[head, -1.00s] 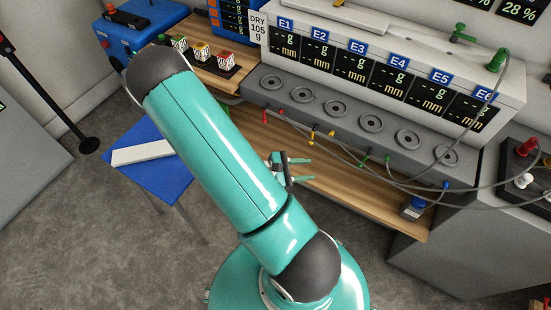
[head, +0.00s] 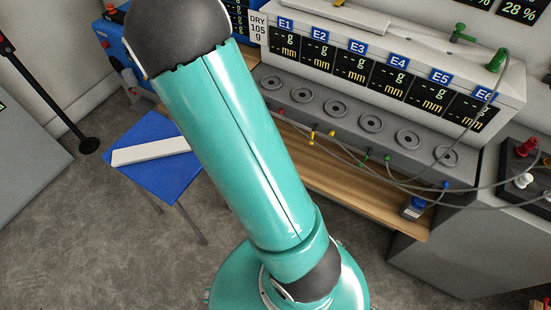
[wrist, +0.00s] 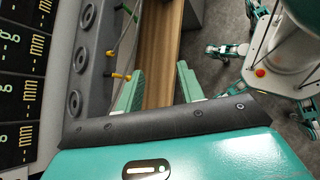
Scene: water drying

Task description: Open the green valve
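A green valve with a handle (head: 462,33) stands on top of the white display housing in the head view. A green fitting (head: 495,62) with a grey hose is at its right end. Small green taps (head: 388,160) also show on the front of the grey ledge below, so I cannot tell which green part the task names. My gripper (wrist: 160,88) is open and empty in the wrist view, with its two teal fingers apart over the wooden shelf, near the yellow taps (wrist: 121,76). In the head view my arm hides the gripper.
The grey ledge (head: 290,97) has a row of round ports, with red, yellow, green and blue taps and loose grey hoses along its front. The wooden shelf (head: 335,185) runs below. A blue stool (head: 153,128) bearing a white bar stands left on open floor.

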